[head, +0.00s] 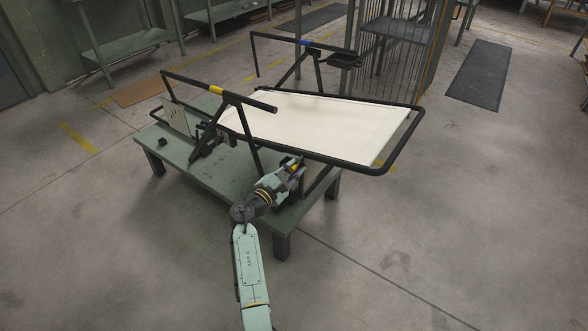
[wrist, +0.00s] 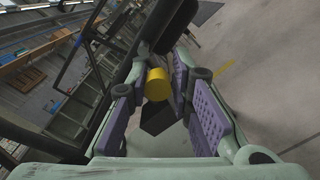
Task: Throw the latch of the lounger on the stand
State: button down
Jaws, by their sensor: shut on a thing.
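The lounger (head: 318,118) has a black tube frame and a cream panel. It is on the low green stand (head: 190,172), its panel spread out to the right. My gripper (head: 294,170) is at the lounger's near side, beside the dark frame tube, above the stand's front right part. In the wrist view, the purple-padded fingers of my gripper (wrist: 158,92) are shut on a yellow latch knob (wrist: 157,85). Dark frame tubing (wrist: 165,25) passes just beyond the knob. The rest of the latch is mostly hidden by my gripper in the head view.
Black armrest bars with a yellow band (head: 216,90) and a blue band (head: 306,43) rise over the lounger. A wire cage (head: 400,60) stands behind it. Floor mats lie at the left and back right. The floor in front and to the right is clear.

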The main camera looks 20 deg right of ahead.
jog(key=shift+w+a+r+t, duration=0.3)
jog(key=shift+w+a+r, duration=0.05)
jog(key=shift+a+r, duration=0.05)
jog(key=c, duration=1.6)
grip_release()
jog(key=shift+f, duration=0.1)
jog(key=shift+o, duration=0.6)
jog(key=shift+f, duration=0.1)
jog(key=shift+s+f, duration=0.15)
jog(key=shift+s, duration=0.05)
jog(key=v, duration=1.1)
jog(key=shift+s+a+r, duration=0.25)
jog(key=shift+a, duration=0.1)
